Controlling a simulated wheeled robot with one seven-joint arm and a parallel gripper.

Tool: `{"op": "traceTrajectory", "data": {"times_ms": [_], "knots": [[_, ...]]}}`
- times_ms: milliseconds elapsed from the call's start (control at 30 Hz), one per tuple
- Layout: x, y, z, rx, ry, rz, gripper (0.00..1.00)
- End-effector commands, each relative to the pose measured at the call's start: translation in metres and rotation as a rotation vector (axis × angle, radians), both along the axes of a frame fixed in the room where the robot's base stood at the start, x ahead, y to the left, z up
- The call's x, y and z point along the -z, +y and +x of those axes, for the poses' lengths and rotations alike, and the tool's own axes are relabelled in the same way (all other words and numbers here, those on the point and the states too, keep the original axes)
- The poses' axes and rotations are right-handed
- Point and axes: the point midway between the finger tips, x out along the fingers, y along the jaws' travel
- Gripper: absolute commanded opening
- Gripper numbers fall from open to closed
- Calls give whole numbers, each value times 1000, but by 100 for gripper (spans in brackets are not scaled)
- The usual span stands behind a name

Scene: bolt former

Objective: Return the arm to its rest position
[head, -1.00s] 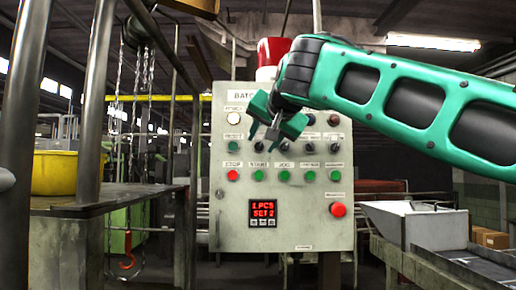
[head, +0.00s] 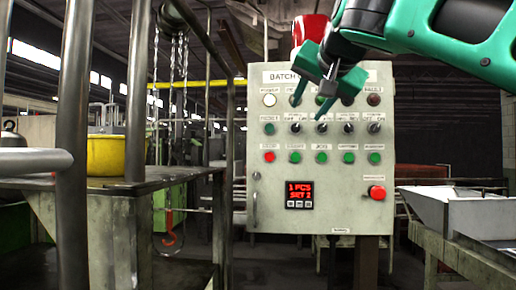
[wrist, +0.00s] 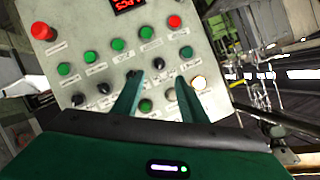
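My gripper (head: 325,95) is in front of the upper part of the grey control panel (head: 270,218) in the head view. Its two green fingers stand apart with nothing between them, also in the wrist view (wrist: 158,82). My arm reaches in from the upper right. The fingers overlap the upper rows of lamps and switches in the picture; the gap to the panel is hard to judge. The wrist view shows the panel face (wrist: 75,50) upside down and tilted beyond the fingers.
The panel has a lit white lamp (head: 269,100), a red display (head: 299,195) reading "1 PCS SET 2" and a red mushroom button (head: 377,193). A yellow tub (head: 105,155) stands on a railed platform at left. A pale metal bin (head: 440,208) is at right.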

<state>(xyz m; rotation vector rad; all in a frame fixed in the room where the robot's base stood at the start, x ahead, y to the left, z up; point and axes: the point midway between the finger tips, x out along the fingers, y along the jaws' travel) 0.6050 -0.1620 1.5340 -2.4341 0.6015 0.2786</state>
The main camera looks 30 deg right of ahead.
Motion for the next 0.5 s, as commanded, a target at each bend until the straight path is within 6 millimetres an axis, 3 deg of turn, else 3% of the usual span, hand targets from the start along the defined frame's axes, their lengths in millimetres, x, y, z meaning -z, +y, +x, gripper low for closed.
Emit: {"op": "traceTrajectory", "data": {"times_ms": [167, 267, 367, 500], "knots": [[2, -1, 1, 0, 5, 0, 39], [20, -5, 5, 1, 45, -7, 39], [61, -15, 12, -2, 135, -21, 39], [148, -34, 14, -20, 325, -36, 39]]}}
